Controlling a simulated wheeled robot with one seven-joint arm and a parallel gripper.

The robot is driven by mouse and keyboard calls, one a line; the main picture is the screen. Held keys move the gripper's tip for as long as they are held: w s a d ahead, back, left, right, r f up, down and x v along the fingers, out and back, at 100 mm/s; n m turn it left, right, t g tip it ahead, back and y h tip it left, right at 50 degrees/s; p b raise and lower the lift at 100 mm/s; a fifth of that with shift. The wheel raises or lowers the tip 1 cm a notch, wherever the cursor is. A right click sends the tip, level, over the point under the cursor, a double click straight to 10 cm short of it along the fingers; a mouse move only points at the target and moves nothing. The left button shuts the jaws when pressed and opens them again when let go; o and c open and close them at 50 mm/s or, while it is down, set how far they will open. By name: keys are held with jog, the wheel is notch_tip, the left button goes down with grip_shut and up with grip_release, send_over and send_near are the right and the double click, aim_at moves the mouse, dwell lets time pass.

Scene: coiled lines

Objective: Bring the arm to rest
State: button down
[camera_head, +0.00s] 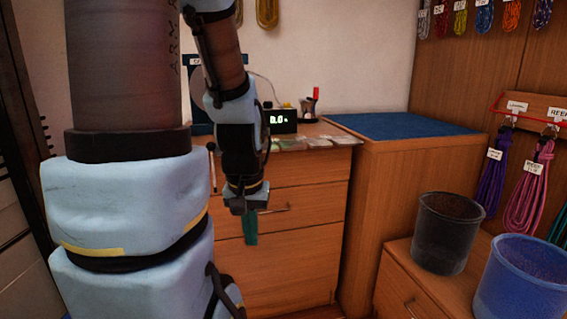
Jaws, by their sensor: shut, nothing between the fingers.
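My gripper (250,228) hangs at the end of my arm, pointing down in front of the wooden drawer cabinet (305,250). Its teal fingers are shut with nothing between them. My arm (237,130) comes down from the top of the picture, light blue and dark, bent at the wrist. The large light blue and brown part at the left is also mine and hides some of the room behind it.
A digital display (281,121) stands on the cabinet. A blue mat (400,126) covers the counter to the right. A black bin (446,235) and a blue bin (525,285) stand at lower right. Coiled lines (528,185) hang on the right wall.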

notch_tip(320, 180, up, 17)
jog(key=p, duration=1.4)
jog(key=shift+f, duration=0.1)
